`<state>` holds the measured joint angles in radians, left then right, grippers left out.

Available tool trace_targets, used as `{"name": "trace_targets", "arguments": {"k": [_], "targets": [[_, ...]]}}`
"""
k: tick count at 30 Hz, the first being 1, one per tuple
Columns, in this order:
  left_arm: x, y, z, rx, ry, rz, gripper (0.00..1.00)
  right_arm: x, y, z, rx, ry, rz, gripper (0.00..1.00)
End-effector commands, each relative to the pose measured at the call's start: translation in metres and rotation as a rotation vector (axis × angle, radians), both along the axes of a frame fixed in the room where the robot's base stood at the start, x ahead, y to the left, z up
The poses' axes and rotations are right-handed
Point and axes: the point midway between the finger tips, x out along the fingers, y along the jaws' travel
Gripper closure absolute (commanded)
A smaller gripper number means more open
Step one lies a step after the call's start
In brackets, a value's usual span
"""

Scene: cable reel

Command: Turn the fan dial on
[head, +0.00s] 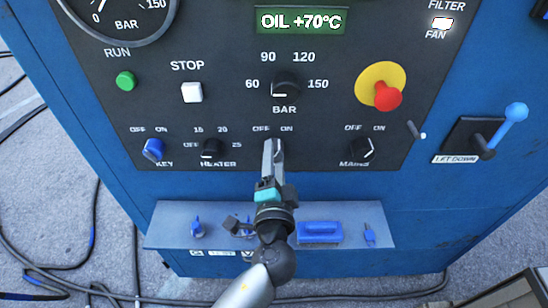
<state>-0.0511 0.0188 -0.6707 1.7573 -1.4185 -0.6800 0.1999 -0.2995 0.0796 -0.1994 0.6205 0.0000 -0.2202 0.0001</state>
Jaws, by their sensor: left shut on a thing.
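The fan dial (279,146) is on the dark panel in the head view, below the words OFF and ON, between the heater dial and the mains dial. My left gripper (273,152) reaches up to it from below and is shut on it. The fingers cover most of the dial and the label beneath it, so I cannot tell for sure which way its pointer faces. My right gripper is not in view.
The heater dial (211,148) and blue key switch (153,149) are left, the mains dial (361,149) right. A red stop button (387,97) is above right. A blue lever (515,112) stands far right. Below, a shelf (170,222) holds small items. Cables lie on the floor.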

Motion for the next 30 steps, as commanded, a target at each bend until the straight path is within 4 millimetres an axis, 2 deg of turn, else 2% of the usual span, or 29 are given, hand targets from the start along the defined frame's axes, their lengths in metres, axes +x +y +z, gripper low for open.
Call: {"name": "trace_targets", "arguments": {"k": [20, 21, 28, 30], "targets": [[0.0009, -0.0003, 0.0028, 0.061, -0.007, 0.0, 1.0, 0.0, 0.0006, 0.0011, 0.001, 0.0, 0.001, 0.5], [0.0009, -0.0003, 0.0028, 0.06, -0.007, 0.0, 0.44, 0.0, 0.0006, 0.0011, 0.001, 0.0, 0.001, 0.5], [0.0005, -0.0002, 0.0014, 0.058, -0.004, -0.001, 0.19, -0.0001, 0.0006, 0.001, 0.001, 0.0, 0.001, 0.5], [0.0004, -0.0002, 0.0011, 0.058, -0.002, 0.0, 0.19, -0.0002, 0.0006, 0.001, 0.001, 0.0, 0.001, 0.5]]}}
